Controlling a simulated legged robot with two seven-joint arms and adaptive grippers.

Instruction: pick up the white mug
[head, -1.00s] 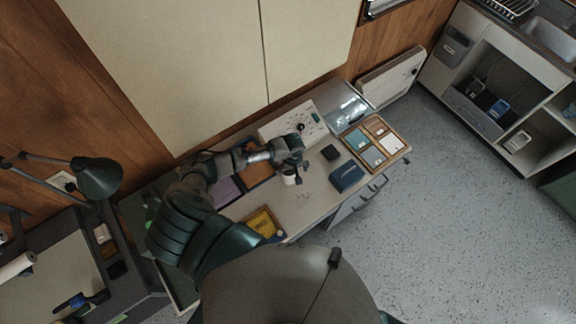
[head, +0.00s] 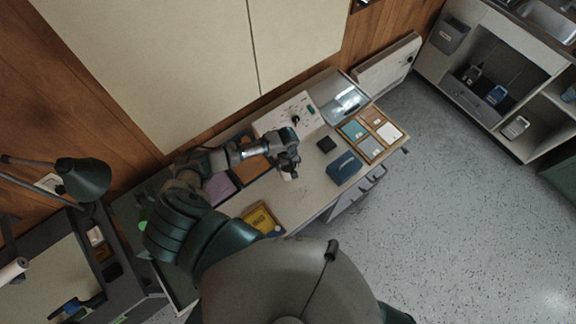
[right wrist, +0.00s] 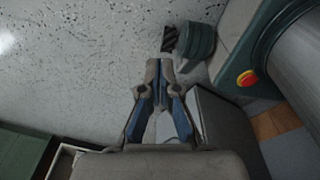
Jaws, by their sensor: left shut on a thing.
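The white mug (head: 289,176) shows only as a small pale patch on the desk side of my left gripper in the head view. Most of it is hidden by the gripper. My left gripper (head: 287,165) is over the middle of the desk and shut on the mug. I cannot tell whether the mug touches the desk top. My right gripper (right wrist: 160,68) shows in the right wrist view, with its fingers together and nothing between them, over the speckled floor.
On the desk (head: 300,203) are a dark blue box (head: 343,168), a small black block (head: 326,145), a wooden sectioned tray (head: 373,156) and a yellow item (head: 262,220). A white panel with knobs (head: 280,116) stands behind. A green lamp (head: 84,179) is at left.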

